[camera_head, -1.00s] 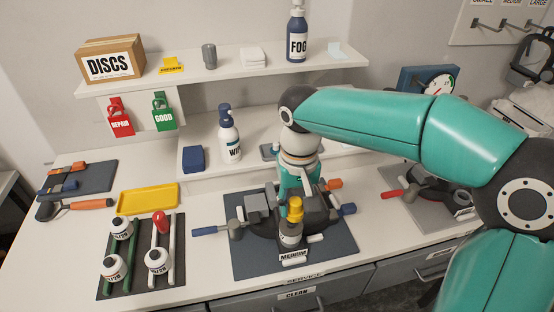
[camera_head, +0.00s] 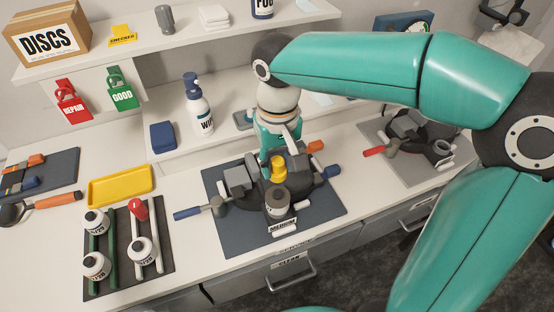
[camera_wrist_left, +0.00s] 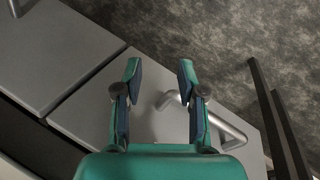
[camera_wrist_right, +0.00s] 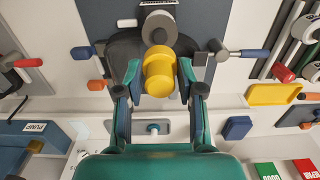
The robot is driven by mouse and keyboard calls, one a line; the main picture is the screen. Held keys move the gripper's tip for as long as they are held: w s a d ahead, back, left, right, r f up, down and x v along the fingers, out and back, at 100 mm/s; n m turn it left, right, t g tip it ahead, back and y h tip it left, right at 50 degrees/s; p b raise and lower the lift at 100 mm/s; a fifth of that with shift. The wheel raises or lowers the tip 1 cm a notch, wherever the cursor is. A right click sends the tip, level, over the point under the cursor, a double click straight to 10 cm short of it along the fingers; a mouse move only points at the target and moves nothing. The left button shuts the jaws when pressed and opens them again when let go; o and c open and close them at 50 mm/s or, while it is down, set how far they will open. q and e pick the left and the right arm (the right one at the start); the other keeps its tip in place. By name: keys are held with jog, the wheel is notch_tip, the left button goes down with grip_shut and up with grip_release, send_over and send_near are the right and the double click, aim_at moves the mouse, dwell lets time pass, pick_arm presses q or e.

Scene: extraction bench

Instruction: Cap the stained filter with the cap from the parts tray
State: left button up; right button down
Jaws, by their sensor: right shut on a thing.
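The yellow cap (camera_head: 279,167) is held between the fingers of my right gripper (camera_wrist_right: 160,72), and it shows large in the right wrist view (camera_wrist_right: 158,78). A filter with a grey-brown top (camera_head: 277,202) stands upright in the dark clamp (camera_head: 247,180) on the blue-grey mat. The cap appears just behind the filter's top in the head view, and I cannot tell whether they touch. Any stain on the filter is hard to make out. The yellow parts tray (camera_head: 120,186) looks empty. My left gripper (camera_wrist_left: 160,80) is open and empty in front of the drawers.
A rack (camera_head: 126,272) with several white filters stands at the left. Clamp handles, one blue (camera_head: 187,214) and one orange (camera_head: 316,146), stick out at the sides. A second clamp (camera_head: 416,130) stands on the right.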

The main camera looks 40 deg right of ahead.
jog(key=b, duration=0.4)
send_over(277, 193)
jog(key=shift+d+f, duration=0.15)
jog(key=shift+f, duration=2.5)
jog(key=shift+f+b, duration=0.9)
jog(key=shift+f, duration=0.35)
jog(key=c, duration=0.6)
grip_release()
jog(key=shift+r, duration=0.1)
jog(key=shift+c, duration=0.2)
notch_tip(277, 193, up, 12)
jog(key=shift+f, duration=0.1)
